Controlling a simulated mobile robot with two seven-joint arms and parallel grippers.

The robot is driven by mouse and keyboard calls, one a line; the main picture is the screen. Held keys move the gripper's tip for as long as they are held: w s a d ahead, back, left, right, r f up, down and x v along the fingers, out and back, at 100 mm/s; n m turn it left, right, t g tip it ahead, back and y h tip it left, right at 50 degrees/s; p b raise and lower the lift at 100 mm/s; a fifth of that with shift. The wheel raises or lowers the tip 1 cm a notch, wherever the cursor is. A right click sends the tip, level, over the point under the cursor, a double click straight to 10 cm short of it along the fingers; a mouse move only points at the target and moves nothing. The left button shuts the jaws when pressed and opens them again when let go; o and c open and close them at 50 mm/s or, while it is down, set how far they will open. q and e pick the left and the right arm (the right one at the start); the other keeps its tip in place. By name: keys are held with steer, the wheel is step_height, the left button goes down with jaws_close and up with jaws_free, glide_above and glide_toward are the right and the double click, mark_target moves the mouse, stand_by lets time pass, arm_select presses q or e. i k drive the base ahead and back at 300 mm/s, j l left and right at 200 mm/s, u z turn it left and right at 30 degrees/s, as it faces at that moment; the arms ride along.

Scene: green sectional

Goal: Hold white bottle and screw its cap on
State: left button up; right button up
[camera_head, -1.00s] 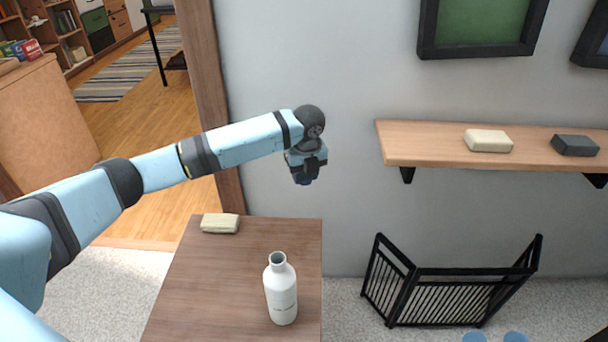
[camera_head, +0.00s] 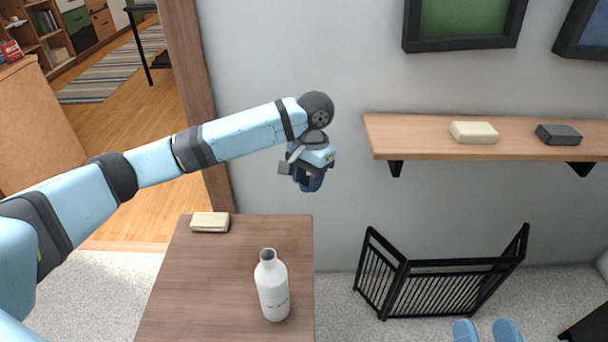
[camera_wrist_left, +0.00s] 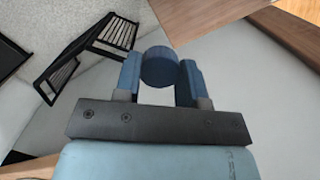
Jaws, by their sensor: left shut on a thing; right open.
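The white bottle (camera_head: 272,288) stands upright on the brown wooden table, with its open neck at the top and no cap on it. My left gripper (camera_head: 310,180) is up and to the right of the bottle in the head view, in front of the wall. In the left wrist view, my left gripper (camera_wrist_left: 160,78) is shut on a round blue cap (camera_wrist_left: 159,67) between its two blue fingers. In the head view the cap is hard to tell from the fingers. My right gripper is not in view.
A cream block (camera_head: 210,222) lies at the back left of the table (camera_head: 200,275). A wall shelf (camera_head: 400,140) with two blocks is to the right. A black folding gate (camera_head: 440,285) and blue slippers (camera_head: 485,331) are on the floor.

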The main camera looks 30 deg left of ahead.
mark_target(271, 275)
steer(key=k+j, duration=0.15)
steer(key=j, duration=0.2)
steer(key=k+j, duration=0.15)
steer(key=j, duration=0.2)
steer(key=k+j, duration=0.15)
steer(key=j, duration=0.2)
steer(key=k+j, duration=0.15)
steer(key=j, duration=0.2)
steer(key=k+j, duration=0.15)
steer(key=j, duration=0.2)
steer(key=k+j+u, duration=0.1)
steer(key=j, duration=0.25)
steer(key=k+j, duration=0.2)
steer(key=j, duration=0.2)
steer(key=k+j, duration=0.1)
steer(key=j, duration=0.25)
steer(key=i, duration=0.45)
